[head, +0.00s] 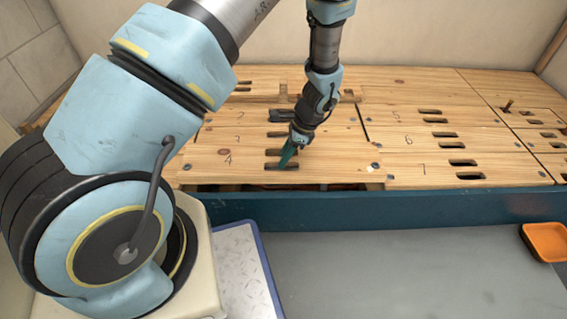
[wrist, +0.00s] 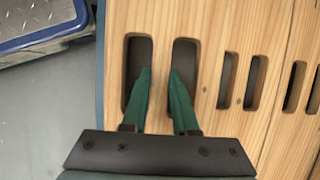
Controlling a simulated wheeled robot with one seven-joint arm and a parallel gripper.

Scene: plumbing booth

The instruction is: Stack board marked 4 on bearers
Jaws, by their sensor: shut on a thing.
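The board marked 4 (head: 215,170) is a pale wooden plank with a pair of slots, at the front left of the boarded floor. My gripper (head: 287,160) reaches down onto it from above. In the wrist view my gripper's green fingers (wrist: 160,80) sit in the two slots, shut on the strip of wood between them. No bearers show clearly.
Boards marked 5, 6 and 7 (head: 410,172) lie to the right. A dark gap (head: 320,187) shows under the front edge, above a blue beam (head: 400,203). A blue-edged tread-plate platform (head: 240,265) and an orange tray (head: 547,240) stand in front. Grey floor (head: 390,260) is clear.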

